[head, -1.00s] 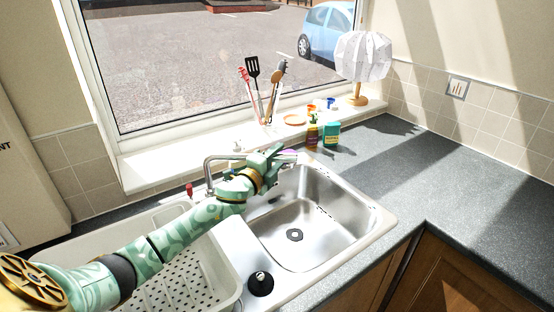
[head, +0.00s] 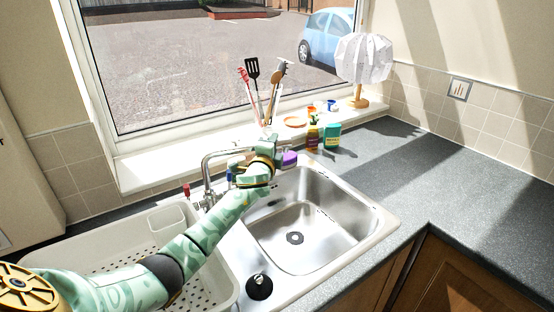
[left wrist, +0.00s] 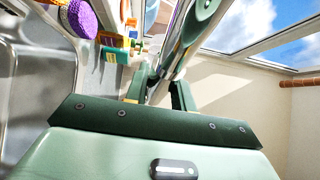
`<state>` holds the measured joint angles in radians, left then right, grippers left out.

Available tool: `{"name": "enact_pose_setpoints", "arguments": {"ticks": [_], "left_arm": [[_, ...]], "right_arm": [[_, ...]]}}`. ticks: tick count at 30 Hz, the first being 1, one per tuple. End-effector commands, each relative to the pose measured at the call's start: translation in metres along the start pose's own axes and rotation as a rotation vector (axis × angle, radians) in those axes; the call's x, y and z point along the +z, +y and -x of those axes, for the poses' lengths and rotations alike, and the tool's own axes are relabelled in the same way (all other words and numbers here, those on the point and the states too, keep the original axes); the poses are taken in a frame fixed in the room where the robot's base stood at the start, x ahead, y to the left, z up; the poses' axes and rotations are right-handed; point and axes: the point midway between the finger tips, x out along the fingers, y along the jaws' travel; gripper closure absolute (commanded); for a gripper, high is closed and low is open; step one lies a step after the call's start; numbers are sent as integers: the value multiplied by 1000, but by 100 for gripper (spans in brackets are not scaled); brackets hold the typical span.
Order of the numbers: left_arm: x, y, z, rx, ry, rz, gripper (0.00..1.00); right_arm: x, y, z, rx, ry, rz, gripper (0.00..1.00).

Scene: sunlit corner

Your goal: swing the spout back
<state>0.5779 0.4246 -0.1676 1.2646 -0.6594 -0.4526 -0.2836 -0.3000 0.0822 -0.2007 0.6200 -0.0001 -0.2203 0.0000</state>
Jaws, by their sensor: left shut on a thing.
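The chrome tap (head: 207,172) stands behind the sink, with a red-topped and a blue-topped handle at its base. Its spout (head: 222,153) reaches right from the tap toward my left gripper (head: 268,146), which hides its far end. In the left wrist view, the shiny spout (left wrist: 186,40) runs between the fingers of my left gripper (left wrist: 163,88). The gripper is shut on it, above the back of the sink. My right gripper is in neither view.
The steel sink (head: 330,215) is empty. A purple sponge (head: 289,158), bottles and a green box (head: 332,135) stand close on the right. A utensil holder (head: 267,112) is behind on the sill. A white drainer (head: 130,245) lies left; the right worktop (head: 400,160) is clear.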

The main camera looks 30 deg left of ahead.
Motion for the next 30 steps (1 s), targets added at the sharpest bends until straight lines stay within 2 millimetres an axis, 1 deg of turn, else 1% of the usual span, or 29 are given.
{"name": "enact_pose_setpoints", "arguments": {"ticks": [1,2,11,12,13,14,23,26,29,30], "left_arm": [[2,5,-5,2,-25,1,100],[3,4,-7,3,-36,0,100],[5,1,-8,5,-48,-2,100],[5,1,-8,5,-48,-2,67],[5,1,-8,5,-48,-2,58],[5,1,-8,4,-48,-2,54],[5,-1,-8,3,-47,-2,54],[6,-12,-8,0,-47,-1,54],[6,-34,-9,-1,-48,0,54],[5,-44,-5,-2,-46,-1,54]], "right_arm": [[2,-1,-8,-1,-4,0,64],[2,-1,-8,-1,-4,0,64],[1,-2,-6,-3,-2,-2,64],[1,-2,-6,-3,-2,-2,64],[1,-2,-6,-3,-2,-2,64],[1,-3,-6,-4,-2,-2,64],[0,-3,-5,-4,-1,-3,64],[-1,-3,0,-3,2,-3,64],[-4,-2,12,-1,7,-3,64],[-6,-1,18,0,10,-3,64]]}}
